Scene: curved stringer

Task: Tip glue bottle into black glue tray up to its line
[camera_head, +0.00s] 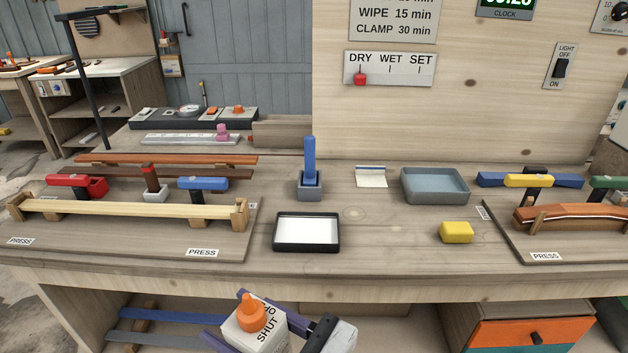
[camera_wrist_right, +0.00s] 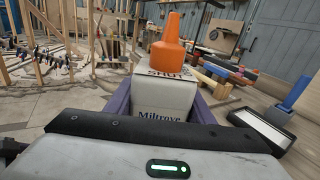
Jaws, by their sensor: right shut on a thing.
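A white glue bottle with an orange nozzle cap (camera_head: 262,326) is in the head view's lower part, in front of the bench edge. My right gripper (camera_head: 236,318) is shut on it, its purple fingers on either side. In the right wrist view the bottle (camera_wrist_right: 165,95) stands roughly upright between the fingers, and its label shows "SHUT" and "Miltrove". The black glue tray (camera_head: 307,247) lies on the bench near the front edge, apart from the bottle. Its inside looks white; I cannot make out a line or a glue level. My left gripper is not in view.
A blue-handled tool stands in a grey holder (camera_head: 310,194) behind the tray. A grey-blue tray (camera_head: 404,187), a yellow block (camera_head: 457,232) and a white card (camera_head: 371,178) lie to the right. Press boards with clamps (camera_head: 120,241) flank both sides. A shelf and drawers are below the bench top.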

